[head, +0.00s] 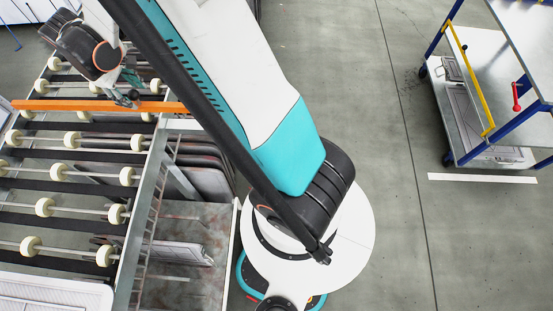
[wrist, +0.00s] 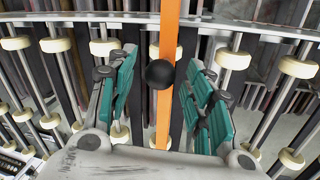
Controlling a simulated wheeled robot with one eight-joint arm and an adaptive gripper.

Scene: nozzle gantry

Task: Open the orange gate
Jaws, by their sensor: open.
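The orange gate is a long orange bar (head: 60,104) lying across the roller conveyor in the head view. In the wrist view the orange bar (wrist: 166,110) runs up the middle of the picture. A black ball knob (wrist: 159,74) shows in front of the bar. My gripper (wrist: 157,68) is open, with one teal-padded finger on each side of the knob and bar. Both fingers look apart from the knob. In the head view my gripper (head: 128,98) is small, close to the bar, and hides part of it. My arm covers the bar's right end.
The conveyor has cream rollers (head: 58,169) on metal rods, with a metal side rail (head: 143,215). Dark panels (head: 205,165) stand beside the rail. A blue-framed cart (head: 480,90) with a yellow bar stands at the right. Open grey floor (head: 400,230) lies between.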

